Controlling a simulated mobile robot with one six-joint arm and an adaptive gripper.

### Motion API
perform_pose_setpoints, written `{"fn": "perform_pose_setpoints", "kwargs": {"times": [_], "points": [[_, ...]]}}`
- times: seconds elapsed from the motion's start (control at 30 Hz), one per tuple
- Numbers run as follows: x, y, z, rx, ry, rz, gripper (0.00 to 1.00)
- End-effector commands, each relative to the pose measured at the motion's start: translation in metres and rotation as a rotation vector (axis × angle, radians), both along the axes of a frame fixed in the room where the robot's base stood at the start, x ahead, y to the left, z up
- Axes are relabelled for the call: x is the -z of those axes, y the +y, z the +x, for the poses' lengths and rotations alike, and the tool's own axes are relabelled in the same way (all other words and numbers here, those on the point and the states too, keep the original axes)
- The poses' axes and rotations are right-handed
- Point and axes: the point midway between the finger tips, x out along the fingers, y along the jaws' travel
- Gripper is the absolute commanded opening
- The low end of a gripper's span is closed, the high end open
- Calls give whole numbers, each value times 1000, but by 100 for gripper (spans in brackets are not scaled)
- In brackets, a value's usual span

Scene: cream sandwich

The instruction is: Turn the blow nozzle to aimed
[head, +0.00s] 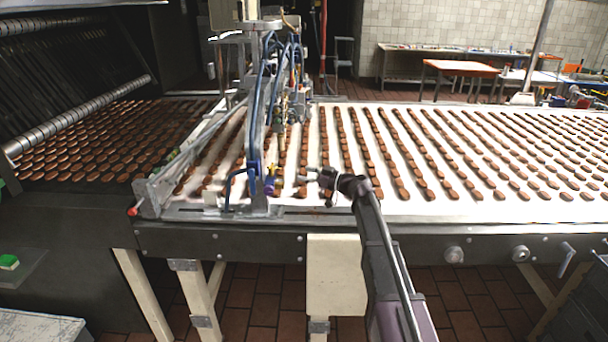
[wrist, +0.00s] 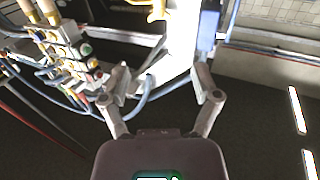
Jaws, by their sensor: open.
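A small purple and yellow fitting (head: 269,181), which looks like the blow nozzle, sits low on the upright frame over the near edge of the conveyor. Which way it aims is too small to tell. My gripper (head: 308,182) is to the right of this fitting, with a gap between them. In the wrist view my gripper (wrist: 163,82) is open, its two fingers spread with nothing held. A yellow part (wrist: 157,10) shows at the top beyond the fingers; I cannot tell if it belongs to the nozzle.
The white conveyor belt (head: 325,140) carries rows of brown biscuits. The upright machine frame (head: 258,120) has blue hoses; a hose (wrist: 150,95) also crosses behind my fingers. Brass-coloured fittings (wrist: 75,55) crowd the left of the wrist view. A dark metal rail (head: 400,240) runs along the front.

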Motion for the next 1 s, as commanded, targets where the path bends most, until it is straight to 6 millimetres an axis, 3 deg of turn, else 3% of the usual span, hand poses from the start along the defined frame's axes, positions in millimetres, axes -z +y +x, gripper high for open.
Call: {"fn": "perform_pose_setpoints", "kwargs": {"times": [0.17, 0.37, 0.67, 1.0], "points": [[5, 1, -9, -9, 26, -17, 56], [27, 2, -41, -34, 146, -93, 56], [90, -13, -129, -12, 517, -329, 56], [155, -67, -237, 237, 981, -622, 56]]}}
